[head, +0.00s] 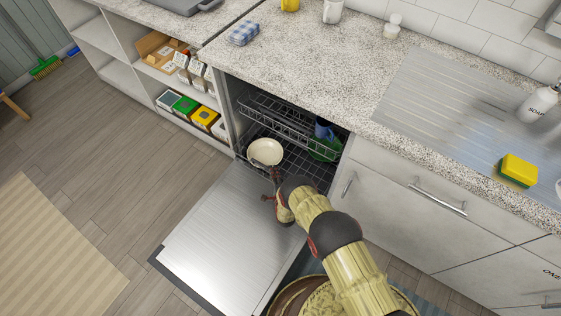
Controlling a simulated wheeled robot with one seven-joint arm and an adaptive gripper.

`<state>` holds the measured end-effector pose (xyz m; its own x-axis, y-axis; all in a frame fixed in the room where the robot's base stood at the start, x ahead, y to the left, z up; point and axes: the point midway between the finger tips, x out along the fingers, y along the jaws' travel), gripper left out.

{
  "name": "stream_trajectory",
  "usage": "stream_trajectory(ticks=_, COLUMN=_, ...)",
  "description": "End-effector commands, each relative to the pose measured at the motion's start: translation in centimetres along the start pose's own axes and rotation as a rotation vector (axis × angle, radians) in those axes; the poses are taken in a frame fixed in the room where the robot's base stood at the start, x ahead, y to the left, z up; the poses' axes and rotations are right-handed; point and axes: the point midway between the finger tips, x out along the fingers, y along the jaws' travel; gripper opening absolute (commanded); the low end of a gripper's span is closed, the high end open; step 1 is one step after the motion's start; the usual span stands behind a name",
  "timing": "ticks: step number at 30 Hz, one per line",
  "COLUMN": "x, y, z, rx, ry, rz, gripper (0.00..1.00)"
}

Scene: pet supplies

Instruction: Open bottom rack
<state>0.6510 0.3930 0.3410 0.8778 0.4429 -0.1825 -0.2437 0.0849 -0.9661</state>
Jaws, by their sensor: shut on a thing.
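The dishwasher stands open under the counter, its metal door (225,240) folded down toward the floor. The dark wire bottom rack (305,167) is low inside the opening, with its front near the door's inner edge. My gripper (273,184) is at the front of the bottom rack, above the door, and is shut on the rack's front edge. My own arm and wrist hide part of the contact and the rack's front right. The top rack (275,120) sits above it inside the dishwasher.
A cream pan or bowl (265,152) is at the bottom rack's left. A green dish (325,150) and a blue item (323,128) are at the right. Cabinet drawers (420,200) adjoin on the right, open shelves (140,70) on the left.

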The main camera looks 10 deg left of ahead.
Motion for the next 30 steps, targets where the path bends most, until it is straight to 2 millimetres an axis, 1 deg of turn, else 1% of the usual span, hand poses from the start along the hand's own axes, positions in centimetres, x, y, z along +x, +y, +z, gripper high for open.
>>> stream_trajectory(ticks=1, x=-1.2, y=0.5, z=1.3, rx=-0.003, ry=-0.005, rz=0.007, gripper=0.00)
stream_trajectory(ticks=3, x=-2.6, y=1.1, z=2.6, rx=-0.004, ry=-0.005, rz=0.008, gripper=0.00)
stream_trajectory(ticks=18, x=-11.9, y=4.7, z=11.9, rx=-0.005, ry=-0.006, rz=0.006, gripper=0.00)
stream_trajectory(ticks=24, x=-14.7, y=5.8, z=14.6, rx=-0.003, ry=-0.005, rz=0.006, gripper=0.00)
stream_trajectory(ticks=30, x=-16.5, y=6.5, z=16.3, rx=-0.003, ry=-0.002, rz=0.005, gripper=0.00)
